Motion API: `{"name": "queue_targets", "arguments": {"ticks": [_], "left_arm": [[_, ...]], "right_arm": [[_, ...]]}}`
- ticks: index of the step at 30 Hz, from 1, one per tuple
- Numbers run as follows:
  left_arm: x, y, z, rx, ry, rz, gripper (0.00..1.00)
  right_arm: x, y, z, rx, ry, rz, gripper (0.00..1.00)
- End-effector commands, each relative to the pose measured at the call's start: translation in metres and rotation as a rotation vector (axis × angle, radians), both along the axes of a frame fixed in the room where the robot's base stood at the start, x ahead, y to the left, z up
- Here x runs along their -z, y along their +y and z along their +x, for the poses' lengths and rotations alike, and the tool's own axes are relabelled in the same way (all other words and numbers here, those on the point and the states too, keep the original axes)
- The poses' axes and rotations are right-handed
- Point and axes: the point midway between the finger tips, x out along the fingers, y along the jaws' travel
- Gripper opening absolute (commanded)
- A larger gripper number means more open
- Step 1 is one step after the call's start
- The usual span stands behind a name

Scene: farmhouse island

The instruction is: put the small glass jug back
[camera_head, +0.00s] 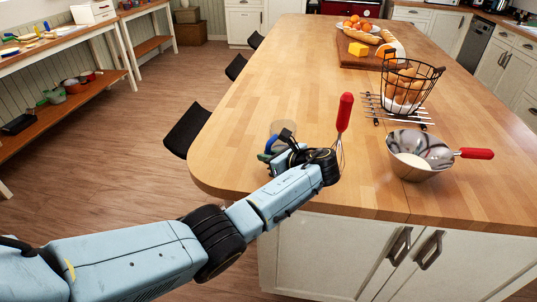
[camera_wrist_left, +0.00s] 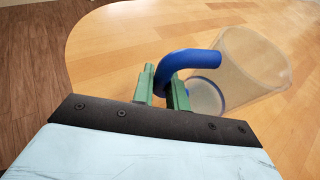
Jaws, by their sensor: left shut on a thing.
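The small glass jug (camera_head: 284,128) is clear with a blue handle and is over the near left part of the wooden island top. In the left wrist view the jug (camera_wrist_left: 240,70) shows its clear body at the right and its blue handle (camera_wrist_left: 200,58) reaching left. My left gripper (camera_head: 275,148) has its green fingers (camera_wrist_left: 164,88) closed on the handle. The gripper and wrist hide the jug's lower part in the head view. I cannot tell whether its base touches the wood. My right gripper is not in view.
A red-handled whisk (camera_head: 344,112) is just right of my left wrist. A metal bowl (camera_head: 416,170) with a red handle, a wire egg basket (camera_head: 408,85) and a rack (camera_head: 372,104) are farther right. A cutting board (camera_head: 348,52) with food lies behind. The island's left-middle top is clear.

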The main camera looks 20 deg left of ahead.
Motion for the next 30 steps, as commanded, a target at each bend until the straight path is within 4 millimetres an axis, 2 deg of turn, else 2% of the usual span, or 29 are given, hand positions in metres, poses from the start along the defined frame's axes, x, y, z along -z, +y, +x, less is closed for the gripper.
{"name": "queue_targets", "arguments": {"ticks": [6,7,12,18,24,30], "left_arm": [[0.0036,-0.0003,0.0003,0.001,-0.001,0.001,0.00],[0.0032,-0.0002,0.0004,0.001,-0.002,0.000,0.19],[0.0034,-0.0002,0.0002,0.001,-0.002,0.000,0.40],[0.0044,-0.0001,-0.0003,0.000,0.001,-0.001,0.41],[0.0043,-0.0001,-0.0001,0.000,0.001,0.000,0.66],[0.0041,-0.0001,-0.0001,0.000,0.000,0.000,0.66]], "right_arm": [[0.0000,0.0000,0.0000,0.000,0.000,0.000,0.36],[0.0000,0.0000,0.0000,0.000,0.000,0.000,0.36],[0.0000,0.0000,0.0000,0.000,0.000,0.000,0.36],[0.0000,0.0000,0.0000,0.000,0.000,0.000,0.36],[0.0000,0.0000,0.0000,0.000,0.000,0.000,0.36],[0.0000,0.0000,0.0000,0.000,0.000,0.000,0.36]]}}
